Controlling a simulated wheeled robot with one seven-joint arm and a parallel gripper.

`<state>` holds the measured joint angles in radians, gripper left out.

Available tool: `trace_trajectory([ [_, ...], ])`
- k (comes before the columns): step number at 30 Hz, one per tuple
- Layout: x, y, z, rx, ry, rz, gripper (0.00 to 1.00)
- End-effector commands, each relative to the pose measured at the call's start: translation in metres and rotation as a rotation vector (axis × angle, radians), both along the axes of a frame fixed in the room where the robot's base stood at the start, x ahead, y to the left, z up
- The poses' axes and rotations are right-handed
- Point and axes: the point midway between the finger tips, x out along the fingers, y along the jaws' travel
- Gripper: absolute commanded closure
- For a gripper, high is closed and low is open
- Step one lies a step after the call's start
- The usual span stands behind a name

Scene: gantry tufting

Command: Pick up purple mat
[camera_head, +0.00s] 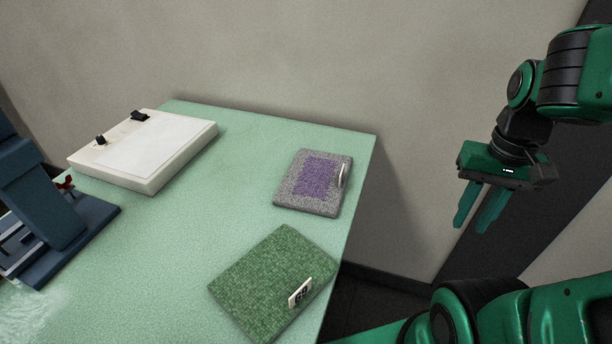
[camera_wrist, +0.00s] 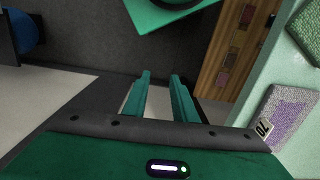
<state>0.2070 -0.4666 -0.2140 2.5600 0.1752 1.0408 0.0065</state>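The purple mat (camera_head: 316,178) lies flat near the right edge of the green table, with a grey speckled border, a purple middle and a white tag on its right side. It also shows at the right of the wrist view (camera_wrist: 286,116), with its tag facing my gripper. My gripper (camera_head: 473,222) hangs in the air beyond the table's right edge, well apart from the mat. In the wrist view its two fingers (camera_wrist: 160,76) stand apart with nothing between them.
A green mat (camera_head: 268,278) with a numbered tag lies nearer on the table (camera_head: 236,196). A white board with black clips (camera_head: 146,150) sits at the back left. A blue machine (camera_head: 50,215) stands at the left edge. A wall runs behind the table.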

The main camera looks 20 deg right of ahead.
Motion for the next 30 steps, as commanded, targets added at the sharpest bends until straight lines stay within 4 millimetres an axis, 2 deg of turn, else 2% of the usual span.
trace_trajectory([
  [5,0.000,0.000,0.000,0.000,0.000,0.000,0.75],
  [7,-0.007,0.001,0.006,-0.001,-0.013,0.003,0.75],
  [10,0.010,0.004,0.015,-0.004,-0.014,0.004,0.75],
  [14,0.061,0.027,0.033,-0.011,-0.013,0.013,0.75],
  [17,0.109,0.053,0.049,-0.014,-0.015,0.018,0.75],
  [21,0.168,0.102,0.064,-0.015,-0.015,0.025,0.75],
  [24,0.198,0.137,0.071,-0.015,-0.017,0.027,0.75],
  [27,0.216,0.163,0.074,-0.012,-0.016,0.026,0.75],
  [30,0.226,0.178,0.075,-0.011,-0.017,0.025,0.75],
])
